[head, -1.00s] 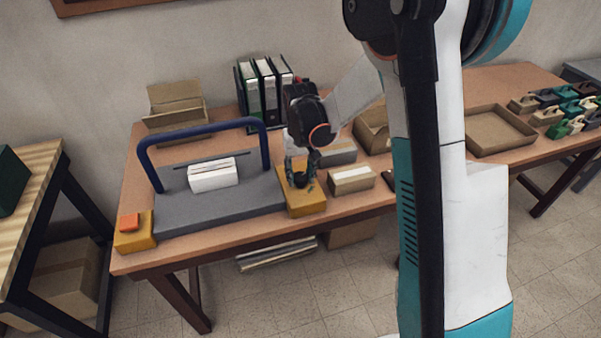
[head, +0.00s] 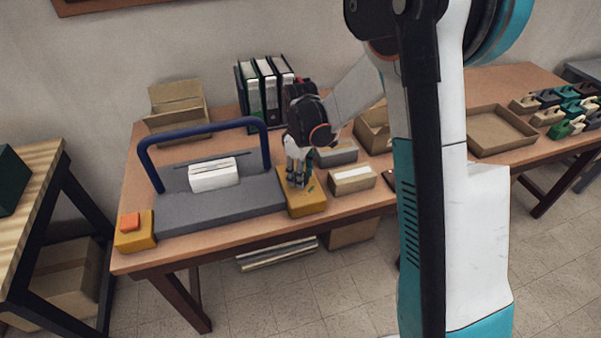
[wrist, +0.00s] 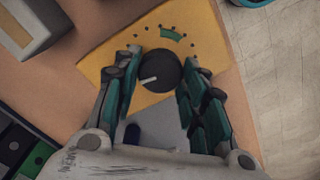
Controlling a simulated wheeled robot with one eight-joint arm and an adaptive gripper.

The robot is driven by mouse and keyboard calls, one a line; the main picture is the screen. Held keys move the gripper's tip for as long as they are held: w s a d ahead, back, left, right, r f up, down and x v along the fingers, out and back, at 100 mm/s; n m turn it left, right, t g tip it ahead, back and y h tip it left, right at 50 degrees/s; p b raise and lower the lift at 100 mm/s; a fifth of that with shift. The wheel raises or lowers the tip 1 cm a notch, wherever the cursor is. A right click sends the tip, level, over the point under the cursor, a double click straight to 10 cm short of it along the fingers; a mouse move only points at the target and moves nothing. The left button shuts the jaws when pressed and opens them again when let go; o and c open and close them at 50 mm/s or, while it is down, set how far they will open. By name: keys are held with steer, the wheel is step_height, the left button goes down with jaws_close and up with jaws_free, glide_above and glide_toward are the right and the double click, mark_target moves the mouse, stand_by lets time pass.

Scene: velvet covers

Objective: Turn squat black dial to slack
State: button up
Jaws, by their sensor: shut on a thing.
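The squat black dial (wrist: 161,71) sits on a yellow panel (wrist: 110,66), the top of the yellow block (head: 308,204) at the right end of the grey machine. Its white pointer points to the lower left in the wrist view. In the head view my gripper (head: 298,182) is over the block and hides the dial.
A blue hoop handle (head: 205,128) arches over the grey machine (head: 220,210), which holds a white paper block (head: 214,176). An orange button (head: 130,221) is on another yellow block at left.

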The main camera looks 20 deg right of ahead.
steer(key=shift+n, duration=0.9)
steer(key=o, duration=1.1)
steer(key=shift+c, duration=0.2)
steer(key=shift+r, duration=0.1)
step_height(320, 180, up, 12)
